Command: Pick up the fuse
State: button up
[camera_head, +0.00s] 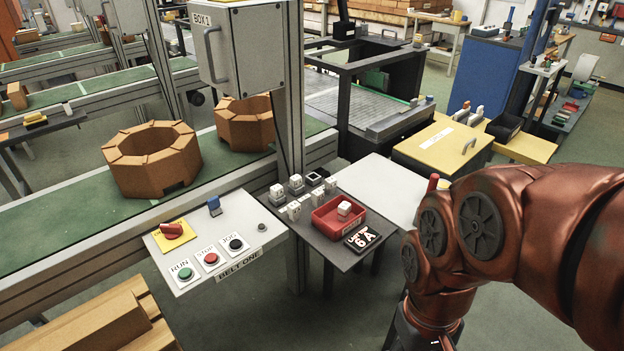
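A small white block, which looks like a fuse (344,208), lies in a red tray (328,225) on a dark grey shelf. My copper-red arm comes in from the right and bends down at the lower right, apart from the shelf. My gripper's fingers do not show.
A control panel (240,228) with buttons and a red switch adjoins the shelf on the left. A grey post and cabinet (245,50) stand behind the shelf. A white tabletop (385,185) and a yellow-lidded box (440,140) are behind right. Octagonal brick rings (150,165) sit on the green conveyor.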

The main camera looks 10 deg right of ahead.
aim_at(330, 183)
jog(key=u, duration=0.1)
jog(key=k, duration=0.45)
jog(key=z, duration=0.4)
jog(key=i, duration=0.75)
jog(key=u, duration=0.9)
jog(key=i, duration=0.6)
jog(key=u, duration=0.6)
